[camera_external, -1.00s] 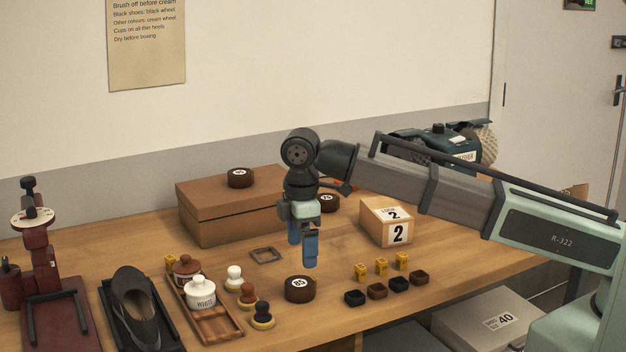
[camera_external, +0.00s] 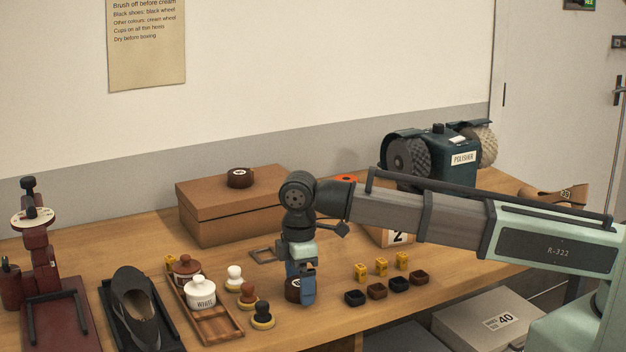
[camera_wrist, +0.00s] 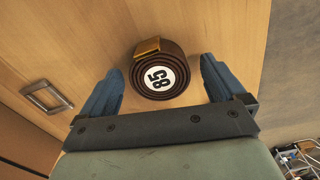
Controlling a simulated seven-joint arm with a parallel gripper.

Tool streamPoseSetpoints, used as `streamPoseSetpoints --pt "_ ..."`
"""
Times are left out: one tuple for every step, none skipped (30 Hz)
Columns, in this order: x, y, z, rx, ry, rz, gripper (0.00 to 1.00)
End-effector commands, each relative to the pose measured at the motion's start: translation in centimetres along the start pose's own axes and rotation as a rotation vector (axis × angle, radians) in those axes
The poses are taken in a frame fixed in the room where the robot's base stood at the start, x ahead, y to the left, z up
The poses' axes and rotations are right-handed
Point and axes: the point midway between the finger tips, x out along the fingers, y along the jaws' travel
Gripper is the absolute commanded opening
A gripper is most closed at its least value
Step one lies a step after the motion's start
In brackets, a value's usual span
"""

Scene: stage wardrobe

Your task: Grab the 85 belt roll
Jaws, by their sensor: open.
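The 85 belt roll (camera_wrist: 158,76) is a dark brown coil with a white label reading 85 and a brass-coloured buckle end. In the wrist view it lies on the wooden table between the two blue fingers of my gripper (camera_wrist: 161,88), with a gap on each side. My gripper is open and empty. In the external view my gripper (camera_external: 300,288) is low over the table, and its fingers hide much of the belt roll (camera_external: 291,291).
Another belt roll (camera_external: 240,178) sits on a brown box (camera_external: 230,213) behind. Brushes and a white jar (camera_external: 201,292) stand to the left. Small yellow blocks (camera_external: 381,266) and dark cups (camera_external: 377,291) are to the right. A square frame (camera_external: 263,256) lies behind the gripper.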

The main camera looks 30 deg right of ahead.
Motion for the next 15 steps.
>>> streamPoseSetpoints --pt "0.08 0.00 0.01 0.000 0.000 0.000 0.97" --pt "0.07 0.01 0.00 0.000 0.000 0.000 0.97" --pt "0.05 0.01 0.00 0.000 0.000 0.000 0.97" --pt "0.04 0.01 -0.01 0.000 0.000 0.000 0.97" --pt "0.03 0.01 -0.01 0.000 0.000 0.000 0.97" --pt "0.03 0.02 -0.01 0.000 0.000 0.000 0.96" --pt "0.03 0.02 0.00 0.000 0.000 0.000 0.93" --pt "0.02 0.02 0.00 0.000 0.000 0.000 0.90" --pt "0.02 0.01 0.00 0.000 0.000 0.000 0.86" --pt "0.02 0.01 0.00 0.000 0.000 0.000 0.83" --pt "0.01 0.02 -0.01 0.000 0.001 0.000 0.80" --pt "0.01 0.02 -0.01 0.000 0.000 0.000 0.77" --pt "0.01 0.02 -0.01 0.000 0.000 0.000 0.74" --pt "0.01 0.02 -0.01 0.000 0.000 0.000 0.71" --pt "0.00 0.02 -0.01 0.000 0.001 0.000 0.67"
